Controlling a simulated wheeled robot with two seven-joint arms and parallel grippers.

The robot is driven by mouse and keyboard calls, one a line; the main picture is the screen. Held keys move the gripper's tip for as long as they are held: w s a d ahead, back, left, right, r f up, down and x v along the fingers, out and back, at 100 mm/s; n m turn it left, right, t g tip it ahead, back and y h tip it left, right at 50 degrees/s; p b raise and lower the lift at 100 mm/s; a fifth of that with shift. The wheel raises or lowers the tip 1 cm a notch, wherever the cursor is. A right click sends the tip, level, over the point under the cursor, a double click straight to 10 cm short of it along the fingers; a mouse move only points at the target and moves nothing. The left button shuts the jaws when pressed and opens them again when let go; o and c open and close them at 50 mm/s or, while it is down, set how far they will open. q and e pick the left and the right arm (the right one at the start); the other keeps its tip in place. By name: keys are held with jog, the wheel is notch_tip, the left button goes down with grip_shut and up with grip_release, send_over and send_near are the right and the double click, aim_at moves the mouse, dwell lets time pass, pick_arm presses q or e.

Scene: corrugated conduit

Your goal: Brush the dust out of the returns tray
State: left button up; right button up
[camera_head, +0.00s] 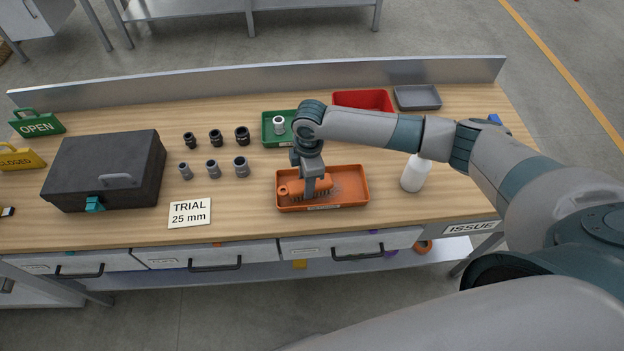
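An orange tray (357,204) with a small unreadable label on its front stands at the middle front of the bench. Greyish dust (345,188) shows on its floor, right of the brush. An orange brush (290,190) with dark bristles is inside the tray, towards its left side, bristles down. My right gripper (310,190) reaches down over the tray and is shut on the brush's back. The arm and gripper hide part of the brush and of the tray's back wall. My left gripper is not in view.
A white bottle (415,174) stands close right of the tray. Behind are a green tray (270,139) with a white fitting, a red bin (362,99) and a grey tray (417,98). Several fittings, a TRIAL 25 mm card (190,213) and a black case (105,165) lie left.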

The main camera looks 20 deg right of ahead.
aim_at(295, 185)
jog(key=shift+a, duration=0.1)
dwell(0.3)
jog(key=shift+w+a, duration=0.2)
jog(key=shift+a, duration=0.4)
jog(key=shift+w+a, duration=0.2)
jog(key=shift+a, duration=0.4)
jog(key=shift+s+a+f, duration=0.1)
jog(key=shift+a, duration=0.05)
jog(key=shift+a, duration=0.1)
jog(key=shift+w+r+p, duration=0.2)
jog(key=shift+w+p, duration=0.1)
jog(key=shift+w, duration=0.35)
